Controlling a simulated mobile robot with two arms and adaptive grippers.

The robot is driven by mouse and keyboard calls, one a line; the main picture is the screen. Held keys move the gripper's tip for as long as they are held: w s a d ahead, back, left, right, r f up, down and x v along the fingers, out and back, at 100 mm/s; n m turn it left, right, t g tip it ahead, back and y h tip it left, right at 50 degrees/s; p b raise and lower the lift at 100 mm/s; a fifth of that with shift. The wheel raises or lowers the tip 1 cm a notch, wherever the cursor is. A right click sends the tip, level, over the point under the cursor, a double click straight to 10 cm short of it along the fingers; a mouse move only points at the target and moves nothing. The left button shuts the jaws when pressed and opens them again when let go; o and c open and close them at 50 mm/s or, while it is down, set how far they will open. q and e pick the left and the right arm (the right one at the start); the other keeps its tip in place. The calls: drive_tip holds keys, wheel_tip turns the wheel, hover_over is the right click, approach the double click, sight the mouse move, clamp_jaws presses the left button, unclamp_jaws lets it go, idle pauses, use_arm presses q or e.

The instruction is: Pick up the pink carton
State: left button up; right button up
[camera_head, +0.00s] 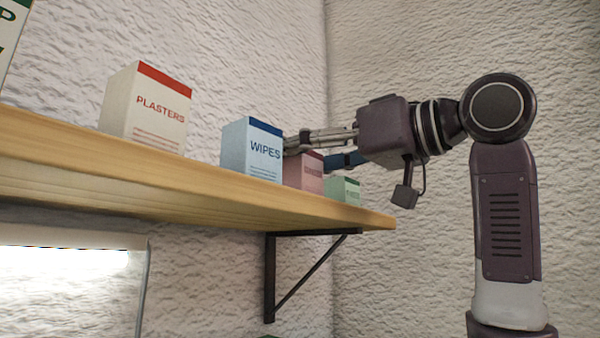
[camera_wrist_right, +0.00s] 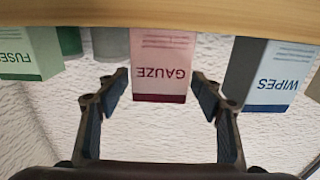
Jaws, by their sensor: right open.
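The pink carton (camera_head: 304,172) stands on the wooden shelf, between a blue carton and a green carton. In the right wrist view, which is upside down, the pink carton (camera_wrist_right: 162,62) shows its GAUZE label. My right gripper (camera_head: 318,150) reaches in from the right at the pink carton. Its fingers (camera_wrist_right: 160,80) are spread, one on each side of the carton in the wrist view, with visible gaps and nothing held. How deep the carton sits between them is hard to tell. The blue carton hides part of the pink carton's left side in the head view.
The blue WIPES carton (camera_head: 250,149) stands close on the left, and the green FUSES carton (camera_wrist_right: 30,54) on the other side. A PLASTERS carton (camera_head: 147,108) is further left on the shelf (camera_head: 200,195). A textured wall is behind; a black bracket (camera_head: 270,280) is below.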

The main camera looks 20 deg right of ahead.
drive_tip(key=c, duration=1.3)
drive_tip(key=shift+o, duration=0.2)
